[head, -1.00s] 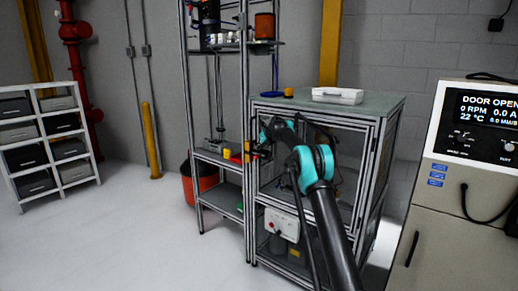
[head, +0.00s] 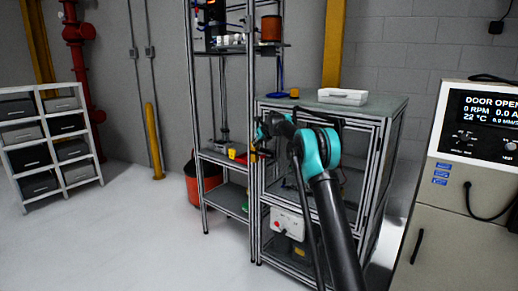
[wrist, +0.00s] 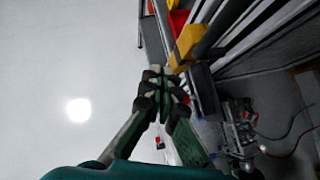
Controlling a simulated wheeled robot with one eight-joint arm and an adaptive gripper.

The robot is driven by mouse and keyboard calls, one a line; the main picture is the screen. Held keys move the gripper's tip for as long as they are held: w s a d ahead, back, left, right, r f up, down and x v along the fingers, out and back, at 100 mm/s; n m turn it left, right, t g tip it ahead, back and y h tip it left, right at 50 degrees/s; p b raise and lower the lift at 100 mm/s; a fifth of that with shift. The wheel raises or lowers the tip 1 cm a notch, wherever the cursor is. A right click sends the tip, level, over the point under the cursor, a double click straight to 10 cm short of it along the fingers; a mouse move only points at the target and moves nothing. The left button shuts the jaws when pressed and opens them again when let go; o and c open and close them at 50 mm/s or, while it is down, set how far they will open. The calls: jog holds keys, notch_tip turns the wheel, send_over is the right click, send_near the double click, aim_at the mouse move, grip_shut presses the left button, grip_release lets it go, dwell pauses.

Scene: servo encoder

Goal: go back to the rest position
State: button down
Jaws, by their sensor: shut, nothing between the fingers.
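My gripper (wrist: 160,85) is in the lower middle of the wrist view, its dark fingers together and nothing visible between them. It is beside the edge of the metal-framed rack, near a yellow block (wrist: 189,40) and a red bin (wrist: 178,20). In the head view my dark arm with teal joints reaches up from the bottom, in front of the cabinet. The gripper is small there, close to the rack's middle shelf, and its fingers are hard to make out.
The metal-framed rack (head: 222,158) stands left of the framed cabinet (head: 385,150), which bears a white box (head: 343,97). A machine (head: 470,150) with a display is at right. A shelf of bins (head: 55,140) is at left. The floor (head: 120,235) at front left is clear.

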jog(key=s+d+f+n+g+h, duration=0.1)
jog(key=s+d+n, duration=0.35)
jog(key=s, duration=0.55)
jog(key=s+d+n+h, duration=0.1)
jog(key=s+d+n, duration=0.35)
jog(key=s, duration=0.65)
jog(key=s+d+f+n+g, duration=0.1)
jog(key=s+d+n, duration=0.4)
jog(key=s, duration=0.5)
jog(key=s+d+f+n+h, duration=0.1)
jog(key=s+d+f+n, duration=0.2)
jog(key=s, duration=1)
jog(key=s+d+f+n+g+h, duration=0.1)
jog(key=s+d+f+n, duration=0.1)
jog(key=s+f+n, duration=0.5)
jog(key=s+d+f+n+h, duration=0.1)
jog(key=s+d+f+n, duration=0.2)
jog(key=s, duration=1.6)
notch_tip(320, 180, down, 4)
jog(key=n, duration=0.2)
jog(key=shift+d+n+g, duration=0.3)
jog(key=shift+d+g, duration=0.05)
jog(key=shift+g, duration=0.05)
